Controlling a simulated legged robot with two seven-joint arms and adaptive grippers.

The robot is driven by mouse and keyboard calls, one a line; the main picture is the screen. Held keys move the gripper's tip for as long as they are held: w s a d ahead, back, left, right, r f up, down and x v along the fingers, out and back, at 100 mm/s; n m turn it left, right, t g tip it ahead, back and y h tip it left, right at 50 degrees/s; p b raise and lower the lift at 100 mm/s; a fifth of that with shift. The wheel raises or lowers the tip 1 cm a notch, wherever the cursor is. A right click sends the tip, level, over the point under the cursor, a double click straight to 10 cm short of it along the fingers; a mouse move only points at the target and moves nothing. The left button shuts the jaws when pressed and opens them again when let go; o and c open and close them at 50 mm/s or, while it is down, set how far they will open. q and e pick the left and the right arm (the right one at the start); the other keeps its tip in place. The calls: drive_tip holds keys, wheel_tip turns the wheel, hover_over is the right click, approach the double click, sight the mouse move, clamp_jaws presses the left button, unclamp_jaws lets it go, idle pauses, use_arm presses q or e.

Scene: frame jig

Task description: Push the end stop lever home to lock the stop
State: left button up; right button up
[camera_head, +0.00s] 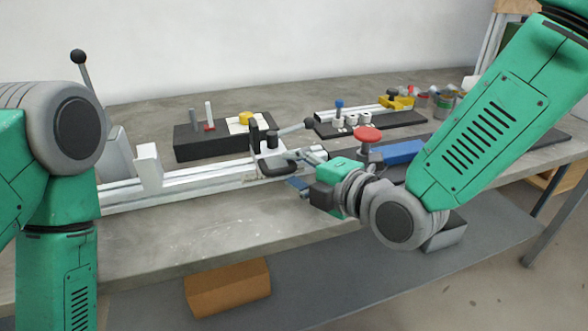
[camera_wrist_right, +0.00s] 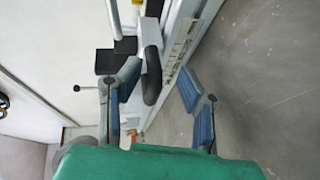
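The stop block (camera_head: 258,135) sits on the silver rail (camera_head: 200,172), with black parts on it. A grey lever with a black ball knob (camera_head: 310,123) slants up to the right from it. A ball-ended grey lever (camera_wrist_right: 88,88) also shows in the right wrist view, partly behind a finger. A black rounded handle (camera_head: 279,166) faces the front; it shows in the wrist view (camera_wrist_right: 152,76) too. My right gripper (camera_head: 300,166) is at the handle. Its blue-padded fingers (camera_wrist_right: 160,80) are apart, one each side of the handle; contact is unclear. My left gripper is out of view.
A black fixture block (camera_head: 200,140) with pins stands behind the rail. A red mushroom button (camera_head: 367,134) and a blue block (camera_head: 403,152) are behind my right wrist. Another ball-ended lever (camera_head: 79,57) rises at far left. The bench front (camera_head: 220,230) is clear.

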drive_tip(key=v, duration=0.7)
